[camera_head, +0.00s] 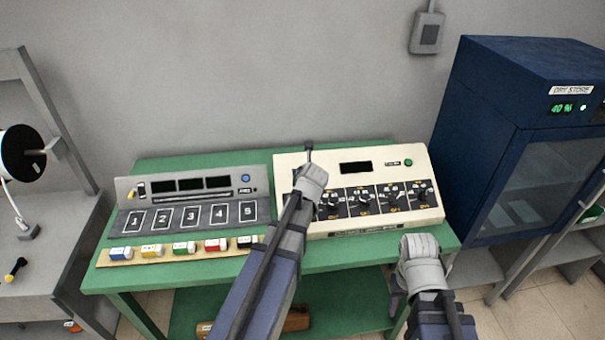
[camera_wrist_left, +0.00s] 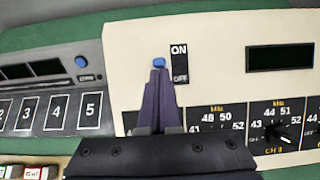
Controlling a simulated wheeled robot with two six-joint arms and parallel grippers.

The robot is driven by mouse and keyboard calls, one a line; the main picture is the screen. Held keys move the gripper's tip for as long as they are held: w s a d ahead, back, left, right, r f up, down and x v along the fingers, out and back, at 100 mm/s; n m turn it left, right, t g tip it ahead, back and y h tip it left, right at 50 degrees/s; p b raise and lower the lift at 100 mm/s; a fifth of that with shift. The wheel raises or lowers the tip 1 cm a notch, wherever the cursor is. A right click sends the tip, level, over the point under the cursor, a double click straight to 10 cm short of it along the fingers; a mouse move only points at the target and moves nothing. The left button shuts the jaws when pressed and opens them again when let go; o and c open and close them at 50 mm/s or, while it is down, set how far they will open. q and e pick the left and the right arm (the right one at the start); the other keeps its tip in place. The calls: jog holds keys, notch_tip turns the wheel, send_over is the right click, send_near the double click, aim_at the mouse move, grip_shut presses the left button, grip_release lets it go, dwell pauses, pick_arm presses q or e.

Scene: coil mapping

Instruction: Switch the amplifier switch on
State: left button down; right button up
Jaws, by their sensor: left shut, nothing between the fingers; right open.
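The cream amplifier (camera_head: 430,205) stands on the right part of the green table. In the left wrist view its blue switch (camera_wrist_left: 159,62) sits just left of a black ON/OFF label (camera_wrist_left: 180,63). The switch cap is level with the middle of the label, so its setting is unclear. My left gripper (camera_wrist_left: 159,80) is shut and empty, with its tips right at the switch; contact cannot be told. In the head view my left gripper (camera_head: 309,150) reaches over the amplifier's left part and hides the switch. My right gripper (camera_head: 419,245) is open, in front of the amplifier's right end.
A grey console (camera_head: 190,190) with numbered pads stands left of the amplifier. Several coloured blocks lie on a strip (camera_head: 135,260) before it. The amplifier's knobs (camera_head: 362,200) are close to my left gripper. A blue dry-store cabinet (camera_head: 490,120) stands at the right.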

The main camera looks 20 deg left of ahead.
pick_arm(q)
jog(key=shift+w+a+r+p, duration=0.2)
jog(key=shift+w+r+p, duration=0.1)
jog(key=shift+r, duration=0.1)
jog(key=shift+f, duration=0.1)
pick_arm(e)
jog(key=shift+r, duration=0.4)
pick_arm(q)
jog(key=shift+s+r+p, duration=0.1)
jog(key=shift+r+p, duration=0.65)
jog(key=shift+r, duration=0.1)
pick_arm(e)
jog(key=shift+r, duration=0.7)
